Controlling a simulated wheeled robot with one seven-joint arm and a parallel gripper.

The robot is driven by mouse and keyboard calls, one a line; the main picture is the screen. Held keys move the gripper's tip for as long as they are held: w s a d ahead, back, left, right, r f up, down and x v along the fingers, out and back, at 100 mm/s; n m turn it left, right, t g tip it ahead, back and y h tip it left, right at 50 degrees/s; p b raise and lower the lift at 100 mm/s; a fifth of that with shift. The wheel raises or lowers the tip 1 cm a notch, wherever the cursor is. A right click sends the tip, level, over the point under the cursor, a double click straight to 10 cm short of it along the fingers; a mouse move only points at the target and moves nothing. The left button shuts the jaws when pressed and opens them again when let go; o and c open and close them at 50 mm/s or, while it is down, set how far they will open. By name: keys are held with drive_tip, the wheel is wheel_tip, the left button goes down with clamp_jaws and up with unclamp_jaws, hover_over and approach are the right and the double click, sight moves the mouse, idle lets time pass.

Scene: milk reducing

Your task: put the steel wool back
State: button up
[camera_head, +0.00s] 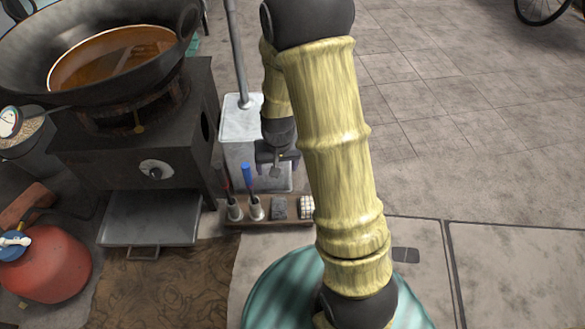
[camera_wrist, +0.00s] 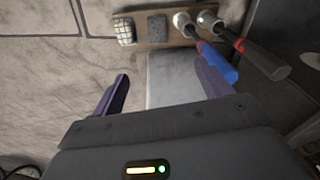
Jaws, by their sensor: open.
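The steel wool appears to be the dark grey, rough block (camera_head: 280,207) on a low wooden rack (camera_head: 268,224). In the wrist view the grey block (camera_wrist: 157,27) sits on the same rack (camera_wrist: 140,43), between a checkered pad and the brush holders. My gripper (camera_head: 277,168) hangs above the white box behind the rack. In the wrist view my gripper (camera_wrist: 162,66) has its two purple fingers spread apart, with nothing between them. The grey block lies beyond the fingertips, apart from them.
The checkered pad (camera_head: 306,207) stands beside the block. A blue-handled tool (camera_head: 246,175) and a red-and-black one (camera_head: 228,188) stand in holders to its left. The white box (camera_head: 240,128) is behind. A stove with a large wok (camera_head: 90,92) and a red tank (camera_head: 47,265) are left.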

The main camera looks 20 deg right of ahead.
drive_tip(key=s+r+n+t, duration=0.1)
drive_tip(key=s+r+n, duration=0.1)
drive_tip(key=s+r, duration=0.9)
drive_tip(key=shift+d+r, duration=0.2)
drive_tip(key=shift+r, duration=0.35)
wheel_tip(320, 180, up, 17)
drive_tip(key=p, duration=1.6)
drive_tip(key=shift+p, duration=0.4)
drive_tip(key=shift+f, duration=0.15)
